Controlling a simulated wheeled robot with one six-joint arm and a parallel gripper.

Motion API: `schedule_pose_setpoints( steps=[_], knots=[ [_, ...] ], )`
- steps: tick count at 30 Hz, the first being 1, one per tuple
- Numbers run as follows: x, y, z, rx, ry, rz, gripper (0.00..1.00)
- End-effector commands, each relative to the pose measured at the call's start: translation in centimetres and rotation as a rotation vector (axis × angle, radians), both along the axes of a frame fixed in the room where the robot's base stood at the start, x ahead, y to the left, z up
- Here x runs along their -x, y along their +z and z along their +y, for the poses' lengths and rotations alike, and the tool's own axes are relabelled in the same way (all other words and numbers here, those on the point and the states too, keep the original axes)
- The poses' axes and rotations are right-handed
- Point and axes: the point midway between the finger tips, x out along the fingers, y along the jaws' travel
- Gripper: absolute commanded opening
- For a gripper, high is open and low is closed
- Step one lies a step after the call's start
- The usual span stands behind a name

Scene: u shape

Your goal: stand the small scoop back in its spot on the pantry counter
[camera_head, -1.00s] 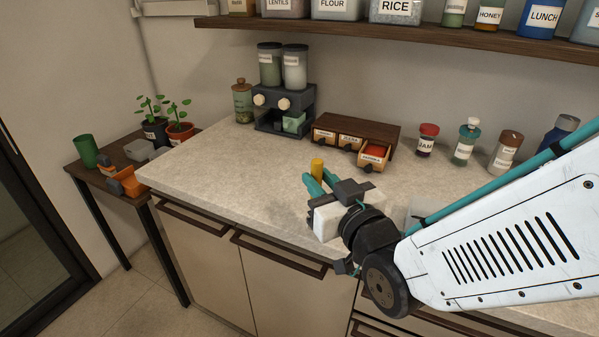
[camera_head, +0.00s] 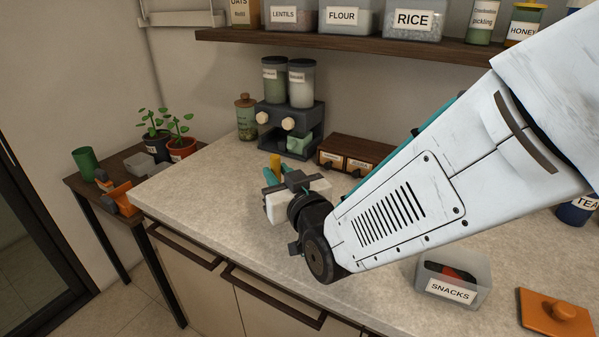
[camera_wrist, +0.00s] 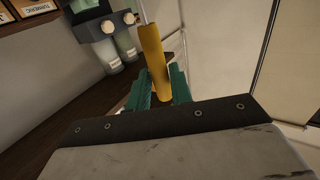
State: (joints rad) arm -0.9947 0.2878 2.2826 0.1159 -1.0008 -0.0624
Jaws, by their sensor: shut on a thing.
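My gripper (camera_head: 273,175) is above the pale pantry counter (camera_head: 214,193), towards its left part. Its teal fingers are shut on a yellow handle (camera_head: 275,161), which I take to be the small scoop's. In the wrist view, the yellow handle (camera_wrist: 153,60) stands between the fingers (camera_wrist: 159,88), and a thin grey shaft continues from it out of the top of the frame. The scoop's bowl is not visible. I cannot make out its spot on the counter.
A dark dispenser (camera_head: 288,119) with two jars and a small drawer box (camera_head: 352,153) stand at the back. A jar (camera_head: 246,122) stands left of the dispenser. A snacks bin (camera_head: 452,279) and orange lid (camera_head: 556,312) are at right. Bare counter lies around my gripper.

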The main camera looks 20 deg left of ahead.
Motion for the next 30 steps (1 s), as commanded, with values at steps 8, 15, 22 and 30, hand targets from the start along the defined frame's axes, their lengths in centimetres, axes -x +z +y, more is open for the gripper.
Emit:
schedule_pose_setpoints(
  steps=[8, 15, 22, 30],
  knots=[
    [-0.9, -0.9, 0.9, 0.004, -0.008, 0.002, 0.00],
    [-0.8, -3.7, 0.9, -0.001, -0.007, -0.001, 0.00],
    [-0.8, -3.7, 1.0, -0.001, -0.006, -0.001, 0.00],
    [-0.7, -3.9, 1.1, -0.001, -0.004, -0.001, 0.43]
  ],
)
